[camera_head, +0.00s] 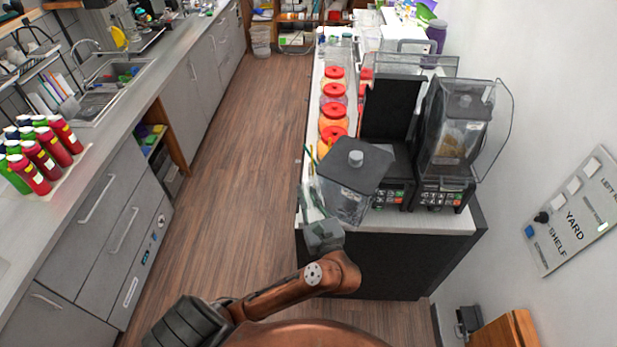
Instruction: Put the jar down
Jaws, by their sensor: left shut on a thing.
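The jar (344,204) is a clear blender jar with a dark grey lid (354,166) and a light grey cap. It appears at the near left part of the counter, in front of the left blender base (391,193). My left gripper (318,208) is at the jar's left side and is shut on it. The gripper partly covers the jar's lower left side. I cannot tell whether the jar's bottom touches the counter. My right gripper is not in view.
A second blender (459,135) with a clear cover stands on the right of the counter (426,222). Several red-lidded jars (333,111) line the counter's left edge behind the held jar. A bare strip of counter lies along the front edge. Bottles (41,157) stand on the left worktop.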

